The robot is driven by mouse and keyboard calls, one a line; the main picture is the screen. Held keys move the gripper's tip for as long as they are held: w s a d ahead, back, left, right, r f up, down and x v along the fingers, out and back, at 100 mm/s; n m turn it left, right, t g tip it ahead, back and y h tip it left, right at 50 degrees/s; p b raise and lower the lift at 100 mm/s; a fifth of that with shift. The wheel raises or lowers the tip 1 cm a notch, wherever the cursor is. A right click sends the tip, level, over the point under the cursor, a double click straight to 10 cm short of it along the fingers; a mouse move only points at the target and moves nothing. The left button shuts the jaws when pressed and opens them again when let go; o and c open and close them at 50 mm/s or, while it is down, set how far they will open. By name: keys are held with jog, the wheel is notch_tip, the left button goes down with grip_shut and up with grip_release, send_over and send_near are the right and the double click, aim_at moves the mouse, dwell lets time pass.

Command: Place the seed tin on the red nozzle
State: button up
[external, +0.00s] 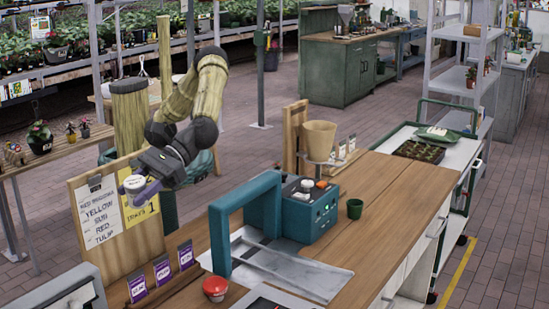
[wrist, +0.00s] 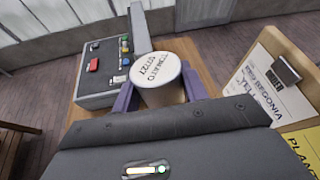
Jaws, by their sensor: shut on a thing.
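In the external view my gripper (external: 140,187) holds the tin (external: 134,182) up in front of the wooden notice board, above the table's left end. A small red round thing with a pale mark (external: 215,287) sits on the table's near edge, right of the gripper and lower. It may be the red nozzle; I cannot tell for sure.
A notice board (external: 88,245) stands close beside the gripper. Several purple seed packets (external: 162,270) stand below it. A teal arch frame (external: 221,240) and teal control box (external: 312,217) stand right of the red thing. A grey box with buttons (wrist: 103,75) shows in the wrist view.

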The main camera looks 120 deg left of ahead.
jog(key=s+d+r+n+t, duration=0.1)
jog(key=s+d+r, duration=0.1)
jog(key=s, duration=0.5)
jog(key=s+d+r, duration=0.2)
jog(key=s, duration=0.6)
jog(key=s+d+r+n+t, duration=0.1)
jog(key=s+d+r, duration=0.15)
jog(key=s, duration=0.45)
jog(key=s+a+t, duration=0.1)
jog(key=s+a, duration=0.2)
jog(key=s, duration=0.6)
jog(key=s+a+n+t, duration=0.1)
jog(key=s+a, duration=0.2)
jog(key=s, duration=0.6)
jog(key=shift+s+f+n, duration=0.3)
jog(key=shift+f, duration=0.05)
jog(key=shift+w, duration=0.15)
